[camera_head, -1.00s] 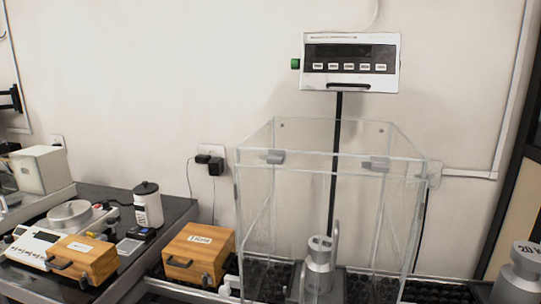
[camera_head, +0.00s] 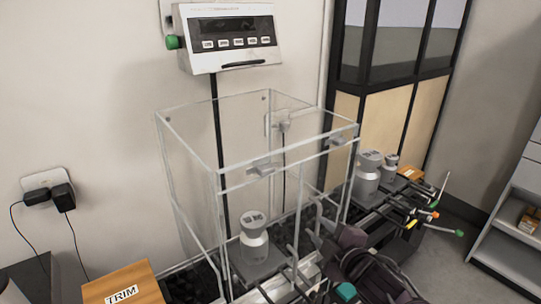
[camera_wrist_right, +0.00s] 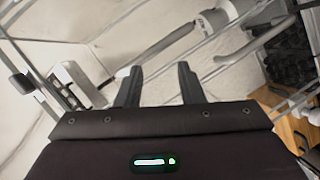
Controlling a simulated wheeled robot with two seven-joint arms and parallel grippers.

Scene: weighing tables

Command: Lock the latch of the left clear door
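The clear enclosure (camera_head: 188,150) stands in the middle of the head view. Its left door carries a grey latch (camera_head: 262,170) near the top front edge; a second latch (camera_head: 336,141) sits farther right. Whether either latch is locked cannot be told. My right gripper (camera_head: 322,222) is low in front of the enclosure, below and right of the left latch. In the right wrist view its two dark fingers (camera_wrist_right: 160,84) are apart with nothing between them. A pale grey block (camera_wrist_right: 80,84) lies left of the fingers there. My left gripper is not in view.
A metal weight (camera_head: 254,240) stands inside the enclosure. The scale display (camera_head: 228,36) is above it on a pole. Larger weights (camera_head: 368,176) and tools stand at the right. A wooden TRIM box (camera_head: 122,284) is at the lower left.

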